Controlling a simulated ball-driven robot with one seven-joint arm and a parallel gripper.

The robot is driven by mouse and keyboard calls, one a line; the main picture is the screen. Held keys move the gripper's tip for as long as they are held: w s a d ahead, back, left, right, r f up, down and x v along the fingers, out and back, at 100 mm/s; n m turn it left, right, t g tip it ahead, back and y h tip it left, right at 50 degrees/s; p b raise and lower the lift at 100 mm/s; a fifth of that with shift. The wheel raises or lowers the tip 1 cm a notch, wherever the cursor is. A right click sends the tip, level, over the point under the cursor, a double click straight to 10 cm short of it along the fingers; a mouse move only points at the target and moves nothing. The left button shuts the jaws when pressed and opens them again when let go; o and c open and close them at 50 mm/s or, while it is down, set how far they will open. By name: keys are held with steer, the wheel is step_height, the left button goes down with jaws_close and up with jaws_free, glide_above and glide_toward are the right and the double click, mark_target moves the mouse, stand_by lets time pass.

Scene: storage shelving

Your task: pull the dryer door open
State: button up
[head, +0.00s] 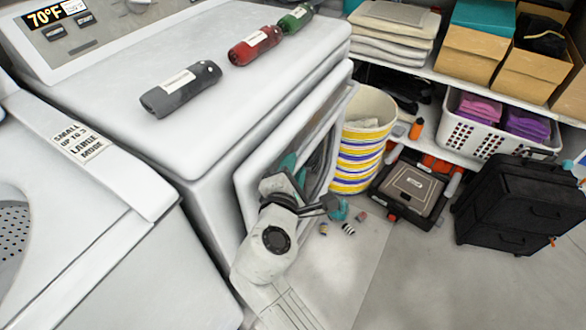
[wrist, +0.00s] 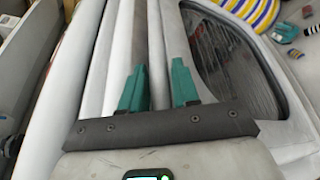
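The dryer (head: 230,100) is the white machine in the middle of the head view. Its door (head: 246,190) is on the front side, white-framed with a dark window, and looks slightly ajar, though my arm hides part of it. In the wrist view, the door's dark window (wrist: 235,65) is at the right. My gripper (head: 292,170) is at the door in the head view. In the wrist view, the teal fingers of my gripper (wrist: 158,68) are apart, with pale vertical panel edges between and beyond them. I cannot tell whether they touch the door edge.
A washer (head: 120,240) stands at the left. Several bottles (head: 255,46) lie on the dryer top. A striped basket (head: 362,140), a toolbox (head: 410,185) and a black suitcase (head: 520,205) stand at the right. Small items lie on the floor (head: 345,270), which is otherwise clear.

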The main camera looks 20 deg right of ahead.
steer(key=shift+c, duration=0.4)
jaws_close()
steer(key=shift+s+d, duration=0.1)
